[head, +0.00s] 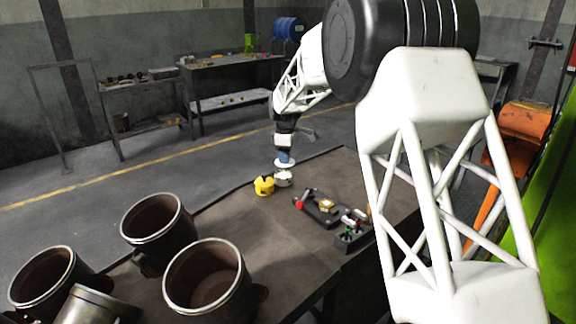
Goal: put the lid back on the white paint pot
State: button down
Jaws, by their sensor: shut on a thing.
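The white paint pot (283,180) stands on the brown table, near its far left edge. My gripper (285,158) points down above the pot and is shut on a pale disc that looks like the lid (285,163). The lid looks roughly level and sits over the pot's top. From this view I cannot tell whether it touches the pot or hangs just above it. The fingertips are too small to make out clearly.
A yellow pot (264,186) stands close on the left of the white pot. A dark tray (322,212) with small coloured items lies to the right. Several large metal cylinders, one of them here (212,278), stand at the lower left. Bare table (235,212) lies between.

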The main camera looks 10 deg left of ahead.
jog(key=shift+w+a+r, duration=0.1)
jog(key=shift+w+a, duration=0.2)
jog(key=shift+w, duration=0.55)
jog(key=shift+w+a+r, duration=0.1)
jog(key=shift+w+a, duration=0.15)
jog(key=shift+w, duration=0.6)
jog(key=shift+f, duration=0.25)
jog(key=shift+f, duration=3)
jog(key=shift+f, duration=0.2)
jog(key=shift+c, duration=2)
grip_release()
jog(key=shift+r, duration=0.15)
jog(key=shift+r, duration=3.35)
jog(key=shift+c, duration=0.3)
